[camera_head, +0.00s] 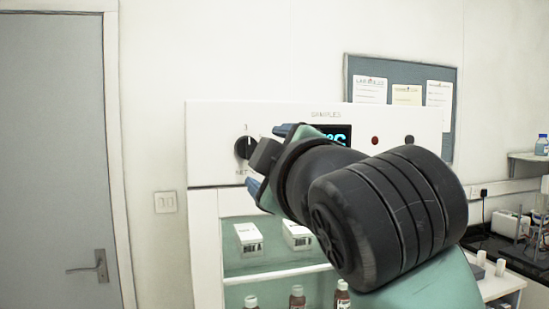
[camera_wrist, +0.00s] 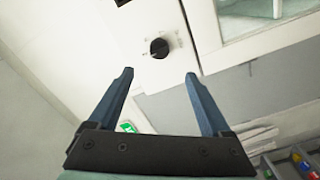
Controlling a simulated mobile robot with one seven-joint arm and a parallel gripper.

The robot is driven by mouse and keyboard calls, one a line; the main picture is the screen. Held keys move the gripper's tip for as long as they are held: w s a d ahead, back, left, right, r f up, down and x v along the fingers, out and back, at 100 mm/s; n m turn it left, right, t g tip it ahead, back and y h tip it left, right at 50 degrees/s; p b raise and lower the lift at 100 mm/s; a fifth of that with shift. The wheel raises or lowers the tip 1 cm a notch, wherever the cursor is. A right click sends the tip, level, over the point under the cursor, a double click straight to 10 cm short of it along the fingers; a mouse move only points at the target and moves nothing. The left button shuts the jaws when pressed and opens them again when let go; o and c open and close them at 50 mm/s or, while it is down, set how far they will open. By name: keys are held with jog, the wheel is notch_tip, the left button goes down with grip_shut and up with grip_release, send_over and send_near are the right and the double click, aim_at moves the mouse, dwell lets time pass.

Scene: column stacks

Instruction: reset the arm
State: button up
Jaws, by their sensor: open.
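My gripper (camera_head: 262,158) is raised in front of the white samples cabinet (camera_head: 212,140), near the black knob on its top panel. In the wrist view my gripper (camera_wrist: 160,75) shows two blue fingers spread apart with nothing between them. The black knob (camera_wrist: 159,48) appears beyond the fingertips, apart from them. In the head view the knob (camera_head: 243,147) is just left of my gripper. My arm hides part of the panel and its display (camera_head: 335,133).
Behind the cabinet's glass are white boxes (camera_head: 249,238) and brown bottles (camera_head: 297,297). A grey door (camera_head: 55,160) is at left. A noticeboard (camera_head: 400,75) hangs behind. A bench (camera_head: 505,285) stands at right. The space before the door looks free.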

jog(key=s+d+r+m+t+h, duration=0.1)
jog(key=s+r+m+t+h, duration=0.1)
jog(key=s+m+t, duration=0.3)
jog(key=s+d+r+m+t+h, duration=0.1)
jog(key=s+r+m+t+h, duration=0.2)
jog(key=s+m, duration=0.7)
jog(key=shift+s+d+m+t+h, duration=0.3)
jog(key=shift+s+t, duration=0.6)
jog(key=shift+t, duration=0.1)
